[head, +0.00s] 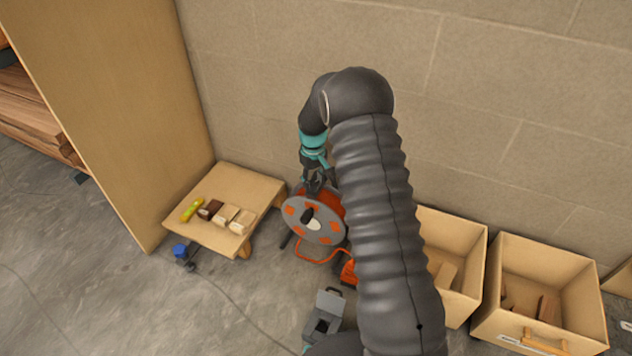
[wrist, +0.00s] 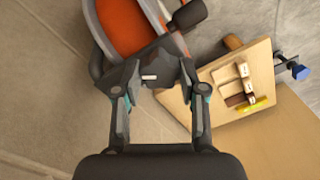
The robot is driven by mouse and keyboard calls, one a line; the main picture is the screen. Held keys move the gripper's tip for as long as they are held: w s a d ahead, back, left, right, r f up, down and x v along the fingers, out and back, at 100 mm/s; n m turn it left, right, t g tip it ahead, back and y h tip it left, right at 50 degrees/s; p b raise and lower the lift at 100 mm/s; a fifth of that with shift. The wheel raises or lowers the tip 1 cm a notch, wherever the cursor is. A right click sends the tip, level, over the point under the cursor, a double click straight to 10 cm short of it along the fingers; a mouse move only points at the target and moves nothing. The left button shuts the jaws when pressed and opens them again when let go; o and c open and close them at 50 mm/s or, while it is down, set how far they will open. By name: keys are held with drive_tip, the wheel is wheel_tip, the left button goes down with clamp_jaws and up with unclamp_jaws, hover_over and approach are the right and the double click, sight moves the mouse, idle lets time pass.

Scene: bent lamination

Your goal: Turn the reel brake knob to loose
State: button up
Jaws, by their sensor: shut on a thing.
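The cable reel (head: 326,235) stands on the floor by the wall, with a grey disc face, orange openings and an orange frame. Its orange drum (wrist: 128,25) shows at the top of the wrist view. My gripper (head: 315,183) is at the reel's upper edge. In the wrist view, my gripper (wrist: 153,86) is shut on the dark reel brake knob (wrist: 150,71), whose short white mark lies nearly level across the picture. In the head view the knob is hidden by my gripper. The knob's loose and tight markings cannot be made out.
A black crank handle (wrist: 188,14) sticks out from the reel close to my gripper. A low wooden table (head: 190,232) with small blocks stands left of the reel. Wooden bins (head: 545,265) stand at right. A grey box (head: 324,318) is on the floor in front.

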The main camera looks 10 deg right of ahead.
drive_tip(key=n, duration=0.5)
drive_tip(key=shift+s+f+n+b, duration=0.15)
drive_tip(key=shift+n+b, duration=0.15)
drive_tip(key=n, duration=0.4)
drive_tip(key=shift+n, duration=0.3)
drive_tip(key=o, duration=1.1)
drive_tip(key=shift+a, duration=0.1)
drive_tip(key=shift+o, duration=0.2)
